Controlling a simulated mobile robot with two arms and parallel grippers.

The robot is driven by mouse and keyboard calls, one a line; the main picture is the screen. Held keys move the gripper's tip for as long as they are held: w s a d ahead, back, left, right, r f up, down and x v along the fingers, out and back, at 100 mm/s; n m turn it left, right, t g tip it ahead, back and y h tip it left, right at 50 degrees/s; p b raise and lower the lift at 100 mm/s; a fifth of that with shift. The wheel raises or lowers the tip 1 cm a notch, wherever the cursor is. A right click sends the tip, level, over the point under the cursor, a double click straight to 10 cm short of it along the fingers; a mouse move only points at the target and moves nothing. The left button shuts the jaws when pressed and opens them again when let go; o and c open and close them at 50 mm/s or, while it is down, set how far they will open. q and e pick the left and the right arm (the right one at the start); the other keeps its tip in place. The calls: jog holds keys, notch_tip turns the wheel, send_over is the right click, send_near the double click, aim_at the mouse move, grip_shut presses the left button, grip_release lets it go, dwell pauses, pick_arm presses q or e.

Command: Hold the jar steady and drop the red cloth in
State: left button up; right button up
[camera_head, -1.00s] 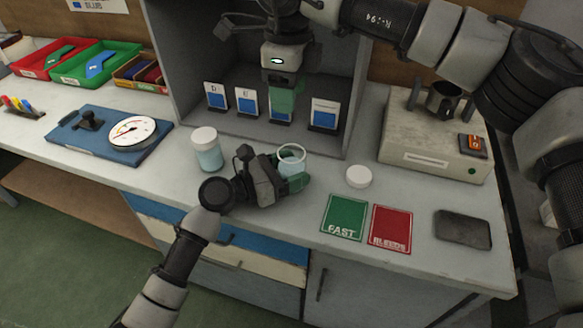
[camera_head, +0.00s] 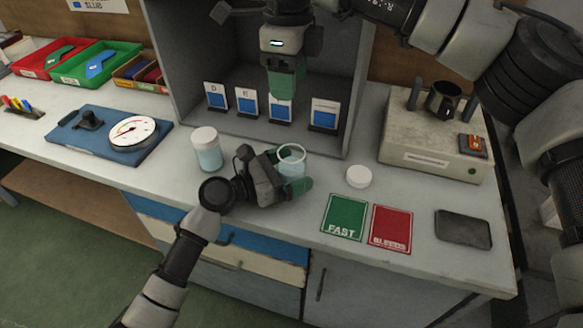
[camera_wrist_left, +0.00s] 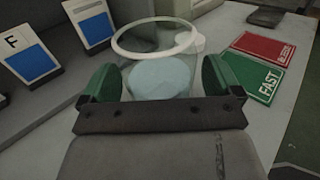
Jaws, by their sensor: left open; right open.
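An open clear glass jar (camera_head: 291,155) with pale blue liquid stands on the bench; in the left wrist view the jar (camera_wrist_left: 160,68) sits between my green fingers. My left gripper (camera_head: 288,178) is open around it, with a finger on each side; it also shows in the left wrist view (camera_wrist_left: 162,78). My right gripper (camera_head: 284,84) is open above and behind the jar, in front of the grey booth. Only its green finger pads show clearly, and I see nothing held in it. I cannot make out a red cloth in any view.
A white lid (camera_head: 359,176) lies right of the jar. A lidded jar (camera_head: 206,150) stands to its left. Green FAST (camera_head: 344,216) and red BLEEDS (camera_head: 390,228) cards lie front right, beside a dark pad (camera_head: 463,229). A beige machine (camera_head: 435,140) stands behind.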

pick_arm(q)
jog(key=v, duration=1.2)
